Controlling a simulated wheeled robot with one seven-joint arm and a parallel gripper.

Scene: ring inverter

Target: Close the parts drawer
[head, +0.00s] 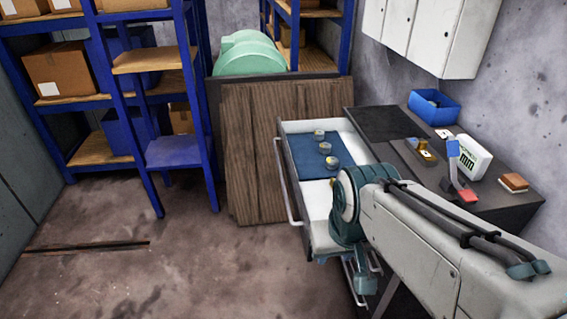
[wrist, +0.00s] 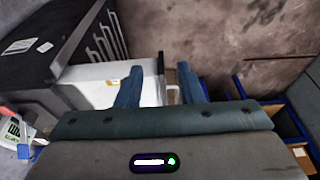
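The parts drawer (head: 318,205) is pulled out from the workbench in the head view. The drawer also shows in the wrist view (wrist: 90,75), to the left of and behind the fingers. My gripper (wrist: 161,85) is open, its two fingers apart at the drawer's front end. A dark, narrow piece shows between the fingers; I cannot tell whether they touch it. In the head view my arm mostly hides the gripper.
The workbench top (head: 500,200) holds a blue bin (head: 434,106), a white box (head: 462,157) and small tools. Brown boards (head: 255,150) lean close behind the drawer. Blue shelving (head: 120,90) stands at the back left.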

